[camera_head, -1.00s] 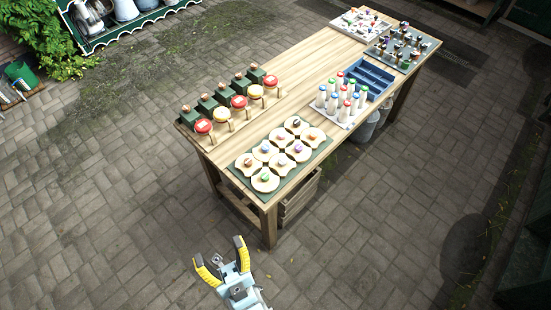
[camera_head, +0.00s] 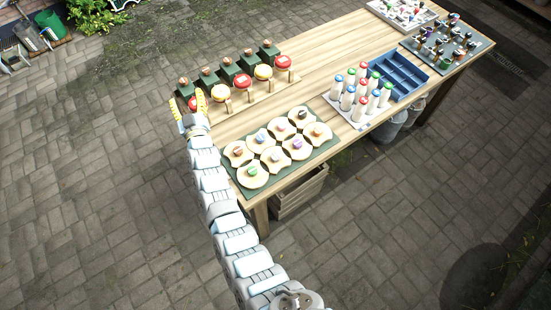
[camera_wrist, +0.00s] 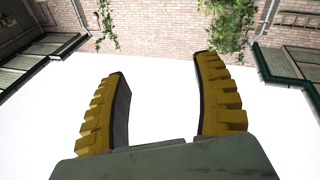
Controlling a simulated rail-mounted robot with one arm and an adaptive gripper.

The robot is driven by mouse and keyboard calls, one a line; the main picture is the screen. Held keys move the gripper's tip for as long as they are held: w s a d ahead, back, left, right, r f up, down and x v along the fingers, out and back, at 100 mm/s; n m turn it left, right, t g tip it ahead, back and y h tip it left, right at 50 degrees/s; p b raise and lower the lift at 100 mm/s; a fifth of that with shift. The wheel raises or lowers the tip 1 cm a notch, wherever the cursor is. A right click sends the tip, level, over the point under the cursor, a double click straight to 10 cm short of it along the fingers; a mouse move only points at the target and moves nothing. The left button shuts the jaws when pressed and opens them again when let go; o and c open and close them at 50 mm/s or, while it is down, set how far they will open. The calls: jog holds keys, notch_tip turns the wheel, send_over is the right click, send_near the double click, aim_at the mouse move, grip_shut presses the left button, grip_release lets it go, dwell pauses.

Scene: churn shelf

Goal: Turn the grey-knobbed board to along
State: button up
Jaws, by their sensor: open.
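Several pale round boards with coloured knobs lie in two rows on a dark green mat (camera_head: 226,184) at the near end of the table. One knob is blue-grey (camera_head: 261,137) and another is dark (camera_head: 302,114); I cannot tell surely which one is the grey knob. At this size I cannot read which way each board is turned. My gripper (camera_head: 188,103) is at the table's left corner, left of the boards and apart from them. It is open and empty; its yellow fingers stand apart in the wrist view (camera_wrist: 162,68).
Dark green boxes (camera_head: 187,87) with red and yellow round pieces stand along the table's left edge, close to my gripper. White bottles (camera_head: 361,101) and a blue divided tray (camera_head: 414,80) stand to the right. The wooden tabletop (camera_head: 318,62) between is clear.

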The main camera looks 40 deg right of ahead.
jog(key=w+d+f+n+g+y+b, duration=0.3)
jog(key=w+d+n+y, duration=0.2)
jog(key=w, duration=0.2)
jog(key=n+g+y+b, duration=0.3)
jog(key=n+g+b, duration=0.55)
jog(key=g, duration=0.65)
send_near(276, 156)
jog(key=shift+n, duration=0.45)
notch_tip(276, 156, down, 10)
jog(key=shift+w+a+b, duration=0.1)
jog(key=shift+w+b, duration=0.1)
jog(key=shift+b, duration=0.15)
grip_shut()
